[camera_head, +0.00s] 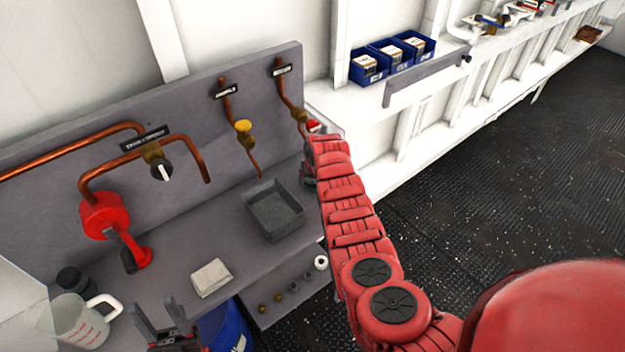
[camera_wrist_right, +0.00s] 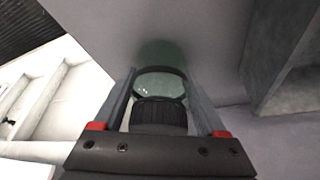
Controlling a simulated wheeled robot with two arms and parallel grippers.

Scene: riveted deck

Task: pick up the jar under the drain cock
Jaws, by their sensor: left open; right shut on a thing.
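The jar (camera_wrist_right: 160,83), greenish clear glass with a black ribbed lid, sits between the fingers of my right gripper (camera_wrist_right: 160,92) in the right wrist view. The gripper is shut on it. In the head view my right gripper (camera_head: 309,174) is at the bench's right end, below the rightmost copper pipe and its cock (camera_head: 300,115); my arm hides most of the jar there. I cannot tell whether the jar touches the bench. My left gripper (camera_head: 160,318) is open and empty over the front edge, lower left.
A grey tray (camera_head: 275,211) stands just left of my right gripper. A folded cloth (camera_head: 211,277), a measuring jug (camera_head: 80,322) and a dark round container (camera_head: 72,279) are further left. A blue drum (camera_head: 226,328) stands below the front edge. White shelving with blue bins (camera_head: 391,56) lies right.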

